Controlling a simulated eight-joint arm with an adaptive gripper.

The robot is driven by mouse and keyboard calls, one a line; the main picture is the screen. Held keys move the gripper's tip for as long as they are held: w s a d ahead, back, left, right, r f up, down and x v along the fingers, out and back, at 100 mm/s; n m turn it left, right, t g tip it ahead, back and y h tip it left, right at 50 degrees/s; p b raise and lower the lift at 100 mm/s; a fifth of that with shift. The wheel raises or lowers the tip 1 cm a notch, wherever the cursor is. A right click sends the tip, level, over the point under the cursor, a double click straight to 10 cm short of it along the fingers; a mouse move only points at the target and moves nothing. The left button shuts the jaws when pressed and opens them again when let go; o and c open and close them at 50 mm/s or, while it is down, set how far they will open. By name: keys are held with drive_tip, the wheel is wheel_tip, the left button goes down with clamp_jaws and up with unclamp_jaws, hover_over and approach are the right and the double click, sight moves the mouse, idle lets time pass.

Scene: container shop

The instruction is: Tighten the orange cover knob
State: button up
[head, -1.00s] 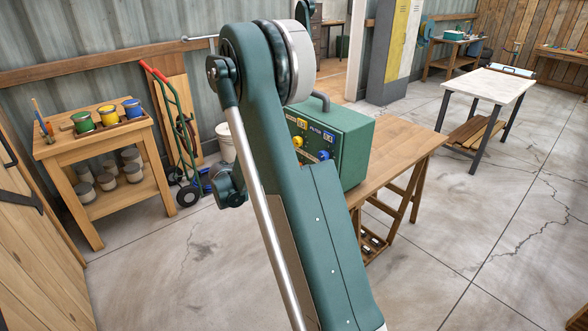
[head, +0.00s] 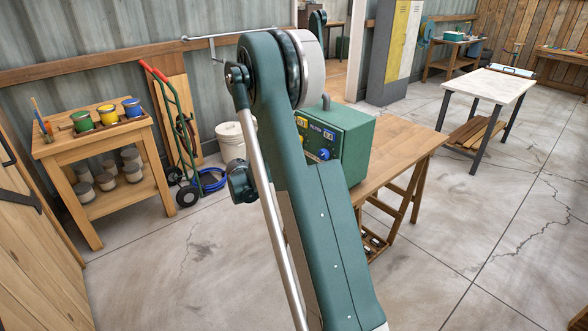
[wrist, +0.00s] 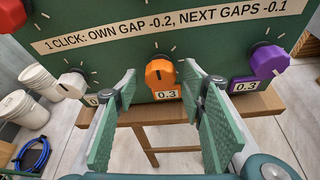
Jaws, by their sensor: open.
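The orange cover knob (wrist: 160,74) is on the front of a green box in the wrist view. A label reading 0.3 sits below it. My gripper (wrist: 161,76) is open, with one green-padded finger to the left of the knob and one to the right. The fingers look apart from the knob, but how far the tips reach along it is unclear. The green box (head: 350,150) stands on a wooden table (head: 405,150) in the head view. There my arm hides part of its front, and the gripper is not visible.
In the wrist view, a white knob (wrist: 72,85) is left of the orange one and a purple knob (wrist: 268,62) is right. A red knob (wrist: 12,14) is at the upper left. A sign about clicks and gaps (wrist: 165,28) runs above. White buckets (wrist: 38,80) stand left.

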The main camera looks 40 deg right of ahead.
drive_tip(key=shift+d+f, duration=0.1)
drive_tip(key=shift+d, duration=0.2)
drive_tip(key=c, duration=0.9)
drive_tip(key=m+t+b, duration=0.1)
drive_tip(key=m+t, duration=0.1)
drive_tip(key=m, duration=0.1)
drive_tip(key=m+t+h+b, duration=0.1)
drive_tip(key=m+b, duration=0.1)
drive_tip(key=m, duration=0.1)
drive_tip(key=shift+s+f+t, duration=0.1)
drive_tip(key=shift+f+t, duration=0.05)
drive_tip(key=shift+t, duration=0.25)
idle(0.5)
